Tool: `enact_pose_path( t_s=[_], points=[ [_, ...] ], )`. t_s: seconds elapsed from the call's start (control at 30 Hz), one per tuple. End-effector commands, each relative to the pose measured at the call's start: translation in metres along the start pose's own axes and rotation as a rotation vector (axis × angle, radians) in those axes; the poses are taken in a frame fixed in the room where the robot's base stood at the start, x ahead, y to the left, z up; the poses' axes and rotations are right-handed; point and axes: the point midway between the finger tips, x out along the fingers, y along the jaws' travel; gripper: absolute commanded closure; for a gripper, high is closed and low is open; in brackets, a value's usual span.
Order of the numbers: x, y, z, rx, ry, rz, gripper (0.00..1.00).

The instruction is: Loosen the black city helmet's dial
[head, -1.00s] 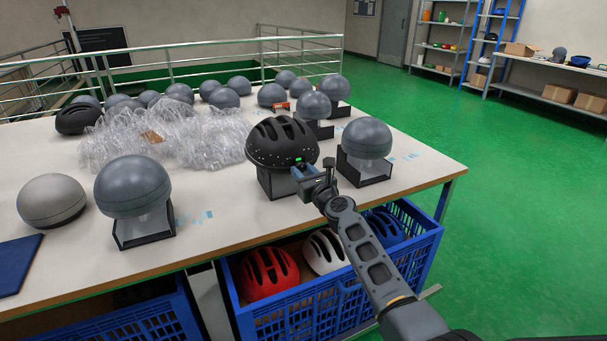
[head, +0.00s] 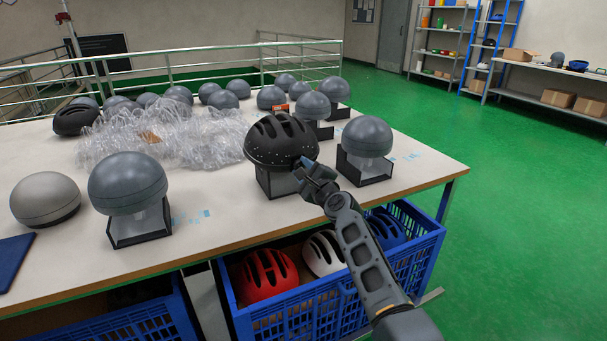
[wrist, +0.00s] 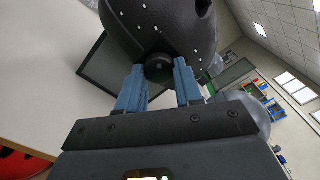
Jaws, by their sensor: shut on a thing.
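The black city helmet (head: 275,142) sits on a dark, open-fronted stand (head: 262,182) near the table's front edge. Its lower rim carries a row of small white dots. In the wrist view the helmet (wrist: 165,25) fills the top, and its round black dial (wrist: 159,69) shows at the rim. My gripper (head: 303,168) is at the helmet's near right side. In the wrist view the blue fingers of my gripper (wrist: 158,82) stand on either side of the dial, shut on it. The head view hides the dial behind my gripper.
Grey headforms on stands flank the helmet, one at right (head: 366,137) close to my arm and one at left (head: 128,183). Crumpled clear plastic (head: 195,135) lies behind left. A blue crate (head: 290,318) of helmets is below the table edge.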

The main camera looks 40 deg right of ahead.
Motion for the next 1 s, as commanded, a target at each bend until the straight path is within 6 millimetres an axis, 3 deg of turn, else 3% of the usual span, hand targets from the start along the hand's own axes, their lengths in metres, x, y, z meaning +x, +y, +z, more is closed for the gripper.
enact_pose_path(
  t_s=[1.0],
  points=[
    [0.0002,-0.0006,0.0,-0.966,0.0,-0.008,0.96]
  ],
)
